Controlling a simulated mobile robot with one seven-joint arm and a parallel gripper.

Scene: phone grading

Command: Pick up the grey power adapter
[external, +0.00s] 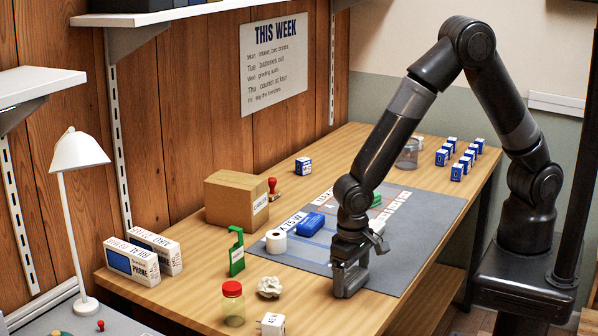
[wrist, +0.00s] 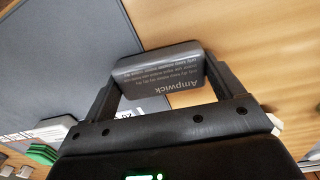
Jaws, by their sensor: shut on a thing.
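In the wrist view the grey power adapter (wrist: 160,75), a dark grey block with "Ampwick" printed on it, sits between the two fingers of my gripper (wrist: 163,72). The fingers touch its two ends, so the gripper is shut on it. In the external view my gripper (external: 350,280) is low over the front edge of the grey mat (external: 415,236), pointing down. There the adapter cannot be made out clearly from the dark fingers. Whether it touches the surface below is hard to tell.
A blue box (external: 311,223) and a white roll (external: 276,241) lie left of my gripper. Small blue-and-white boxes (external: 456,172) stand at the far right.

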